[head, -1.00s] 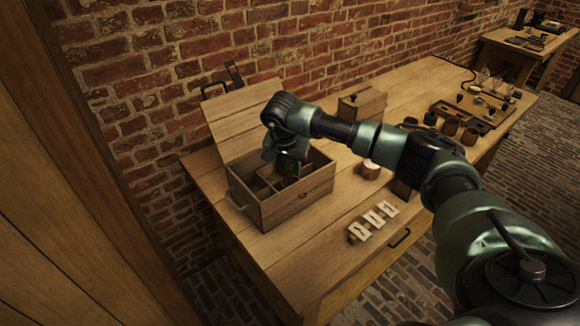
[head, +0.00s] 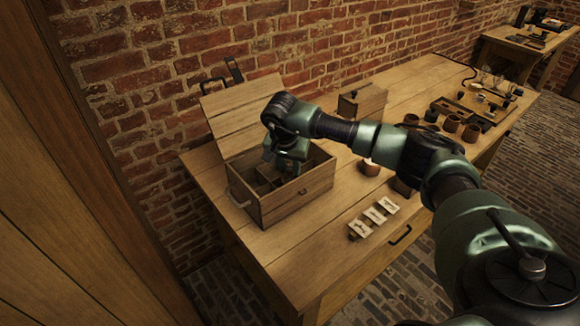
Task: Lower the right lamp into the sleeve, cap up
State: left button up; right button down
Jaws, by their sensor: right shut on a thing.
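My right gripper (head: 281,171) points down over the open wooden box (head: 300,201), at the height of its rim. It is shut on the right lamp, but the lamp itself is too small and dark to make out here. The box has dividers inside, and its plank lid (head: 238,118) stands open at the back. The sleeve cannot be told apart inside the box, partly behind my gripper. My left gripper is not in view.
A copper-coloured jar (head: 370,168) stands right of the box, partly behind my arm. A small wooden box (head: 362,101) is behind. Brown cups (head: 470,133) stand near a tray at the far right.

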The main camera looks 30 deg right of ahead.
jog(key=shift+f+b, duration=0.75)
jog(key=shift+f, duration=0.3)
dwell(0.5)
jog(key=c, duration=1.1)
grip_release()
jog(key=shift+o, duration=0.2)
